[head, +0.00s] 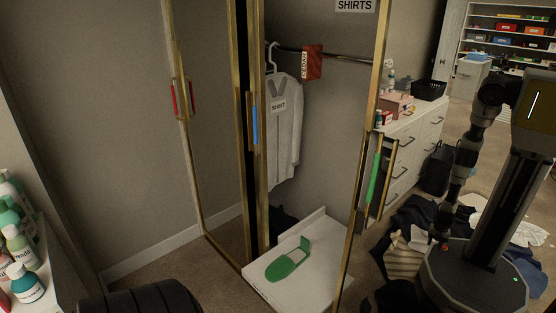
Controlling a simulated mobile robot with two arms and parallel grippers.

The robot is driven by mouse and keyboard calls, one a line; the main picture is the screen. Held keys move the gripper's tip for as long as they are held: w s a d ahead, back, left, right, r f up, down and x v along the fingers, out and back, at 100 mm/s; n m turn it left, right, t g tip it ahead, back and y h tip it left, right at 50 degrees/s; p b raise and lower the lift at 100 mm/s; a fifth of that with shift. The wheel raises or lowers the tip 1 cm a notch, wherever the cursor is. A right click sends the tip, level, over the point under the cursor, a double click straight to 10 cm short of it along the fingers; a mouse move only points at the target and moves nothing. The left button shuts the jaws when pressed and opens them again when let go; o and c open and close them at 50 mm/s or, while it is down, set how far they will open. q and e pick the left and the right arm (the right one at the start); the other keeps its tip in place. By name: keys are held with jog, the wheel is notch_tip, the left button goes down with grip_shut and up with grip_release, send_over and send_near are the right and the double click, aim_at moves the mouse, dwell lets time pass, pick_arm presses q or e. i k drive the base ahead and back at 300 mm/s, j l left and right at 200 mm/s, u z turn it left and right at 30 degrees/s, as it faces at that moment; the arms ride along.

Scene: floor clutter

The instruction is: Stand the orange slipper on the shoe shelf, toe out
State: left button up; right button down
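I do not see an orange slipper in this view. A green slipper (282,267) lies flat on a low white shelf board (324,262) at the bottom of the open wardrobe. Its broad rounded end points to the lower left, and a raised flap stands at its far right end. I cannot tell whether this white board is the shoe shelf. Neither of my grippers shows in the view.
The gold-framed wardrobe doors (186,130) have coloured handles. A grey shirt (286,125) hangs inside. Another dark robot (470,272) stands at the right among clothes (404,255) strewn on the floor. Bottles (25,284) stand on a white surface at the left.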

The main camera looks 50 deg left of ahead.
aim_at(313, 286)
jog(key=j+u, duration=0.1)
jog(key=j, duration=0.3)
jog(key=i+j, duration=0.15)
jog(key=j, duration=0.2)
jog(key=i+j+u, duration=0.15)
jog(key=j, duration=0.6)
jog(key=i+j+u, duration=0.15)
jog(key=j, duration=0.2)
jog(key=i+j+u, duration=0.1)
jog(key=j, duration=0.25)
